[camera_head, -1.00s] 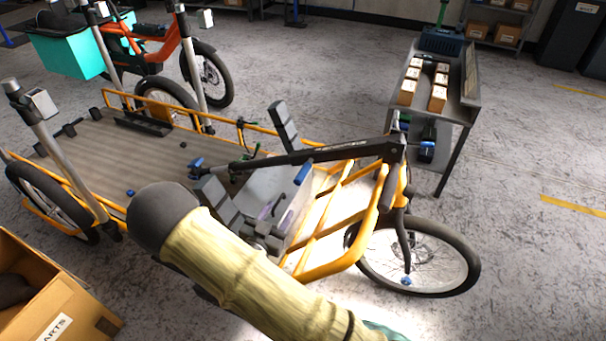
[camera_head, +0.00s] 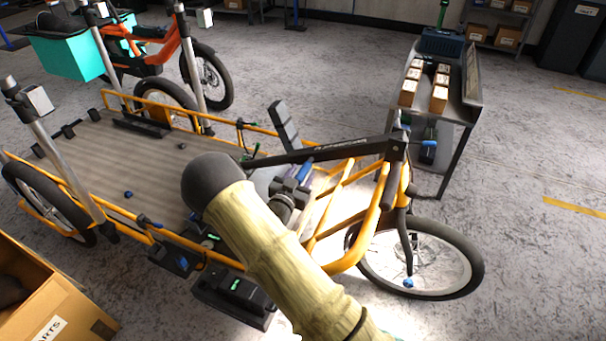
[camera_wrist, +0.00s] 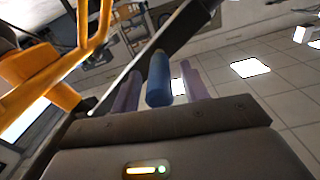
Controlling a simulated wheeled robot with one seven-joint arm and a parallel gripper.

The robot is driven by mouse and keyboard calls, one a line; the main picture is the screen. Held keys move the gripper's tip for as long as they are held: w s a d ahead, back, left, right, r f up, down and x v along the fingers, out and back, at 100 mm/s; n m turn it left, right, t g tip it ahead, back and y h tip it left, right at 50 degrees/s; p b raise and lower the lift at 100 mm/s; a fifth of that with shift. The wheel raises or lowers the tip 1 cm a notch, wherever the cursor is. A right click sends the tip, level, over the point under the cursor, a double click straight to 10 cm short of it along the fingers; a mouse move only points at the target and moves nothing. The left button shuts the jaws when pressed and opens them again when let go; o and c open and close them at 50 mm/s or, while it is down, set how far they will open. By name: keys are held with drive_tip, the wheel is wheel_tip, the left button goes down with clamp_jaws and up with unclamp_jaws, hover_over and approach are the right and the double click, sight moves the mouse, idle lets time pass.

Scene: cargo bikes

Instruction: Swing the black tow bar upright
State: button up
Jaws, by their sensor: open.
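The black tow bar (camera_head: 335,149) lies low and nearly level across the cargo bike's yellow front frame, up to a bracket by the front wheel. My gripper (camera_head: 299,178) is at this grip, partly hidden by my arm. In the wrist view, the blue grip (camera_wrist: 158,78) stands between the two purple-grey fingers of my gripper (camera_wrist: 160,92), which are open on either side of it. The black bar (camera_wrist: 183,35) runs diagonally just beyond. I cannot tell whether a finger touches the grip.
The yellow frame (camera_head: 345,258) and front wheel (camera_head: 465,262) are close to the right of my arm. A grey bench (camera_head: 463,110) with small boxes stands behind. A cardboard box (camera_head: 45,290) is at lower left. An orange bike (camera_head: 140,68) stands at back left.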

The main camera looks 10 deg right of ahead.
drive_tip(key=shift+x, duration=0.85)
clamp_jaws()
